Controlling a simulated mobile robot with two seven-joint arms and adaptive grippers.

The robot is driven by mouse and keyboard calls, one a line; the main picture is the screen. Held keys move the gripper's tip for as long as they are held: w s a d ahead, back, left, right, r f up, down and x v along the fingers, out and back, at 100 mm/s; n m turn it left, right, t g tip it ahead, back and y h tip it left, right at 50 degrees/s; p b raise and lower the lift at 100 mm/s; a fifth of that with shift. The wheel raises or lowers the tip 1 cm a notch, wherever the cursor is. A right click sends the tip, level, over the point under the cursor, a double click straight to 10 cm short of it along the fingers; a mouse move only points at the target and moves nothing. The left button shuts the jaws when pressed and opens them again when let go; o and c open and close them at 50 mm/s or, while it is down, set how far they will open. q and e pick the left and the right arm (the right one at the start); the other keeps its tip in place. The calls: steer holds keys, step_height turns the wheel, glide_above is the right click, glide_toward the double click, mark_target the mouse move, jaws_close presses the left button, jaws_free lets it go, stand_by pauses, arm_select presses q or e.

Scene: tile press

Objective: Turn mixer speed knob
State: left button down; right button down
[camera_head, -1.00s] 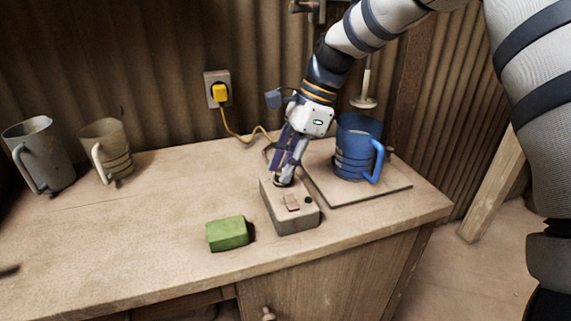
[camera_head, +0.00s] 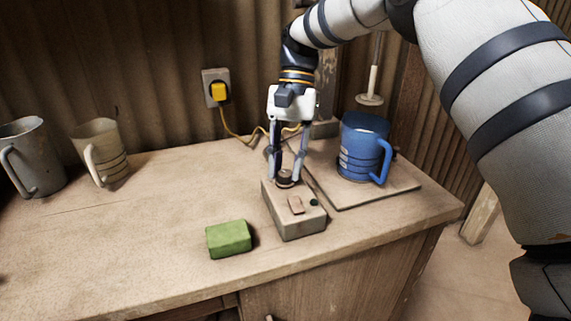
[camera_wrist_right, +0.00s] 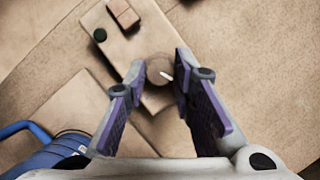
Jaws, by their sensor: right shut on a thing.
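The speed knob (camera_head: 285,177) is a small dark round knob on top of the far end of a grey-beige control box (camera_head: 300,224). In the right wrist view the knob (camera_wrist_right: 159,69) shows a white pointer mark and sits between the two fingertips. My right gripper (camera_head: 286,174) points down over the box and is shut on the knob from both sides. The blue mixer cup (camera_head: 360,150) with a handle stands on a flat board (camera_head: 385,196) right of the box. A whisk-like shaft with a pale disc (camera_head: 370,98) hangs above the cup. My left gripper is not in view.
A green block (camera_head: 229,239) lies left of the box near the counter's front. Two mugs, one grey (camera_head: 34,160) and one beige (camera_head: 101,152), stand at the far left. A yellow plug (camera_head: 218,91) with a cord is in the wall socket. The counter's middle-left is clear.

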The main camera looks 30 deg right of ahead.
mark_target(284, 171)
steer(key=n, duration=0.1)
steer(key=n+g+h, duration=0.1)
steer(key=n, duration=0.1)
steer(key=shift+w+a+f+n, duration=0.1)
steer(key=shift+w+n, duration=0.05)
steer(key=shift+n, duration=0.15)
steer(key=shift+a+n+h+b, duration=0.1)
steer(key=shift+n+h+b, duration=0.5)
steer(key=shift+n, duration=1.3)
steer(key=c, duration=1.4)
jaws_free()
steer(key=shift+o, duration=0.2)
steer(key=shift+r, duration=0.2)
step_height(284, 171, up, 10)
steer(key=shift+f, duration=0.15)
